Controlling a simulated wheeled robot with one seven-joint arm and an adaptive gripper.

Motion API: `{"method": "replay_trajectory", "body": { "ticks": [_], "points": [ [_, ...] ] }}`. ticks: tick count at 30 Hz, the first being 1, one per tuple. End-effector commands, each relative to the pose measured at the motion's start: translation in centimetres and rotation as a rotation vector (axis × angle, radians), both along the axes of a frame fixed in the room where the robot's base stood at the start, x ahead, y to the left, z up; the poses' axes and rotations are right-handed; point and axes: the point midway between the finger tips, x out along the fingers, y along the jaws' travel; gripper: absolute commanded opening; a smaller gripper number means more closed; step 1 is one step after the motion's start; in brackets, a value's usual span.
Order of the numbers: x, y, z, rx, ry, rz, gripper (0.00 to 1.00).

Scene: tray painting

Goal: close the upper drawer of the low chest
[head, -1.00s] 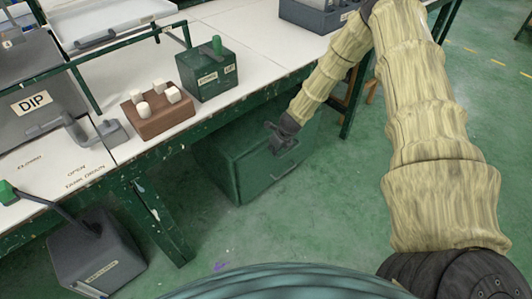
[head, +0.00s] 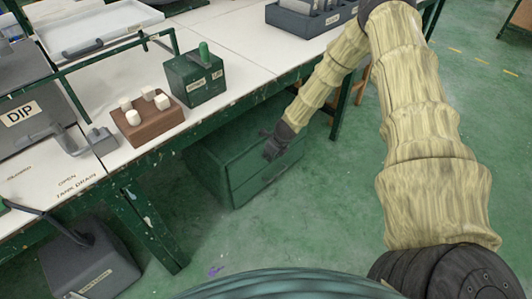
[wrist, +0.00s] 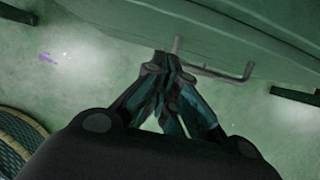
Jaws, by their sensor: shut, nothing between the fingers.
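The low green chest (head: 215,170) stands on the floor under the workbench. Its front shows the upper drawer (head: 243,163) above a lower drawer (head: 262,182), with a seam between them. The upper drawer looks about flush with the front, though my gripper hides part of it. My gripper (head: 270,152) is at the upper part of that front. In the wrist view my gripper (wrist: 172,62) is shut and empty, its tips close to a thin metal handle (wrist: 222,75) on the green front. I cannot tell whether they touch.
The workbench edge (head: 215,112) runs above the chest. On the bench are a brown block with white pieces (head: 148,118) and a green box (head: 197,80). A grey container (head: 90,262) stands at lower left. The green floor before the chest is clear.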

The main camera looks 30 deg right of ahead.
Motion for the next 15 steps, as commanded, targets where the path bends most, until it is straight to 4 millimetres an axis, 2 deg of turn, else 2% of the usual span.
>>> {"method": "replay_trajectory", "body": {
  "ticks": [3,15],
  "points": [
    [-0.6,-0.1,1.8,0.001,-0.002,0.002,0.00],
    [-2.7,-0.4,7.0,0.001,0.001,0.006,0.00]
  ]
}}
